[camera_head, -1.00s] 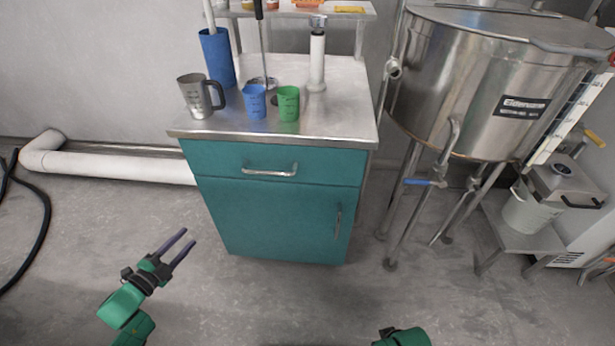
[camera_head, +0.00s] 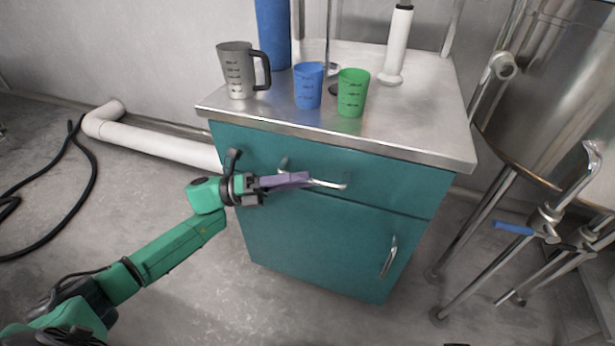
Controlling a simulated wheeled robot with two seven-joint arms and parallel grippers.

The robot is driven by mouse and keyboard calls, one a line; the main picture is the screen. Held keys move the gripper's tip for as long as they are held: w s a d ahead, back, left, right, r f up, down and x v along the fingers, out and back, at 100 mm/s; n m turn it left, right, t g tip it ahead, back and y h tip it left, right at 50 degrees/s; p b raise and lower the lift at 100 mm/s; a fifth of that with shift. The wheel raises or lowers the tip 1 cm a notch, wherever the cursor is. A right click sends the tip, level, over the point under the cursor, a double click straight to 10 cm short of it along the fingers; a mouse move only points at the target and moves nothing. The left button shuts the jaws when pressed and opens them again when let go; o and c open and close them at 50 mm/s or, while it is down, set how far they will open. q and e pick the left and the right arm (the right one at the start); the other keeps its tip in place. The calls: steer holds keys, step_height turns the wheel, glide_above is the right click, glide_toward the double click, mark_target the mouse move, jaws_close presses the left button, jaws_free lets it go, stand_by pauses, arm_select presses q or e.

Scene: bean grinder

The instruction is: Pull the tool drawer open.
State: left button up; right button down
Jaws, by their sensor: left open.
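The teal tool drawer (camera_head: 390,184) is the upper front of the cabinet, under the steel worktop, and it looks shut. Its silver bar handle (camera_head: 328,185) runs across the front. My left gripper (camera_head: 304,179) is at the handle's left part, with its purple fingers pointing right and overlapping it in the view. The fingers are open; one finger hides part of the handle, and I cannot tell whether they touch it or straddle it. My right gripper is not in view.
A steel jug (camera_head: 238,72), a blue cup (camera_head: 308,88) and a green cup (camera_head: 352,93) stand on the worktop (camera_head: 420,125). The lower door has a handle (camera_head: 389,257). A steel tank's legs and valve (camera_head: 513,228) stand at right. The floor in front is clear.

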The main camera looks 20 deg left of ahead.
arm_select(q)
steer(key=shift+x, duration=1)
jaws_close()
stand_by(0.6)
